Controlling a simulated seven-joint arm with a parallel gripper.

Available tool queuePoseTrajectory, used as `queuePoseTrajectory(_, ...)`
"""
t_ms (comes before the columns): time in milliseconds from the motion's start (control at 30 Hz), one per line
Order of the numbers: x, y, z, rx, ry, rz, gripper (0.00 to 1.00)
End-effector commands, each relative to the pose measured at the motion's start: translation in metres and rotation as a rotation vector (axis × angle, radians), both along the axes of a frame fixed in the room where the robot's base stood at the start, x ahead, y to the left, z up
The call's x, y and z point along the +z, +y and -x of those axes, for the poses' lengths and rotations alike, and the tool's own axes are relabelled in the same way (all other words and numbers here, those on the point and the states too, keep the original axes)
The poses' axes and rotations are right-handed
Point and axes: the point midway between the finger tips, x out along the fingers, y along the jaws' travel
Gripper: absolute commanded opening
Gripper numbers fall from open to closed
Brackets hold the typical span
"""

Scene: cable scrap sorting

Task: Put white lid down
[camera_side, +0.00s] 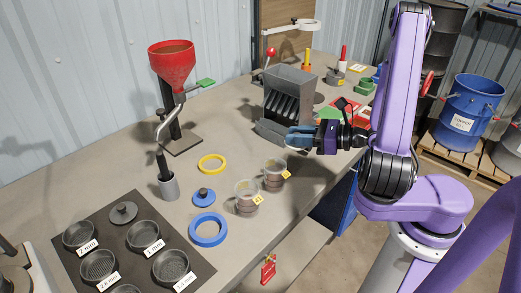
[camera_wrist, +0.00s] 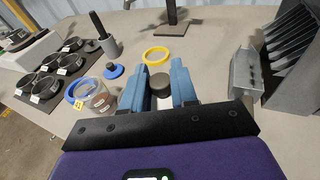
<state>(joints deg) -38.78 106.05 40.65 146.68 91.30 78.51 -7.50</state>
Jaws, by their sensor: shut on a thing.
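Two clear cups with yellow tags, the nearer cup (camera_side: 247,197) and the farther cup (camera_side: 274,175), stand on the table. A blue lid with a knob (camera_side: 203,197) lies left of them.
A yellow ring (camera_side: 211,163) and a blue ring (camera_side: 208,230) lie flat on the table. Sieves stand on a dark mat (camera_side: 105,212). A grey slotted box (camera_side: 291,92) and a red funnel stand (camera_side: 172,60) rise behind. Bare table lies between the yellow ring and the box.

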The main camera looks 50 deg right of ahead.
Motion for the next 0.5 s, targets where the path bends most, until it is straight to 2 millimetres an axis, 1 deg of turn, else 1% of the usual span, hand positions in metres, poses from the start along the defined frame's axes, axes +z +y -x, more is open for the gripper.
queuePoseTrajectory(100, -0.005, 0.000, -0.010, 0.003, 0.000, -0.003, 0.00)
queuePoseTrajectory(500, -0.018, -0.003, -0.040, 0.003, 0.001, -0.002, 0.00)
